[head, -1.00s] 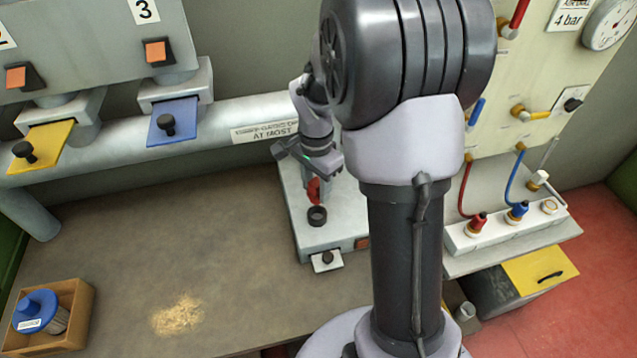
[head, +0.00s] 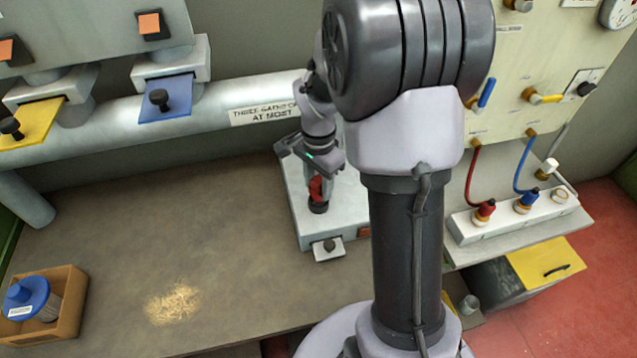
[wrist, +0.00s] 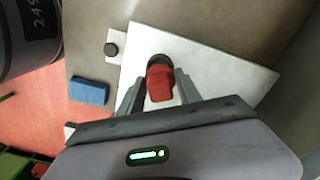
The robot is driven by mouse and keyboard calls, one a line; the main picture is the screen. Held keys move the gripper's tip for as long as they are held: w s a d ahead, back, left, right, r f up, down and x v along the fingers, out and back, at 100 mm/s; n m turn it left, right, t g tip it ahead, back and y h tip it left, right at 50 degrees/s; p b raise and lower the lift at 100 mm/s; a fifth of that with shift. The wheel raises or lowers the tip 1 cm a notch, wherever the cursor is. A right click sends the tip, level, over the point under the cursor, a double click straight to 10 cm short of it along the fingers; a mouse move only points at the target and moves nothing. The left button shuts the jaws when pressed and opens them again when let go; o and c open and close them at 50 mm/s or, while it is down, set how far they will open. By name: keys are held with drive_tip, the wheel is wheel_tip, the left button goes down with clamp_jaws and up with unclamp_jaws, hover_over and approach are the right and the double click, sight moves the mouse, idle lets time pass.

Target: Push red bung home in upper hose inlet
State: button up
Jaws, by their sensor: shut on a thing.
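My gripper (head: 317,180) is shut on the red bung (head: 316,190) over the pale flat-topped box. In the wrist view the bung (wrist: 160,85) sits between the two grey fingers. A black ring-shaped inlet (head: 318,207) on the box top is directly below the bung in the head view. In the wrist view the dark inlet (wrist: 160,60) shows just past the bung's far end. The bung overlaps the inlet's edge. I cannot tell how deep it sits, since the bung and fingers hide the opening.
The pale box (head: 300,215) has a small tab with a dark knob (head: 329,246) at its front. A blue block (wrist: 90,90) lies beside it in the wrist view. The bench between is clear.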

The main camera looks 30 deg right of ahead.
drive_tip(key=shift+f+b, duration=1.3)
drive_tip(key=shift+f, duration=0.25)
idle(1.5)
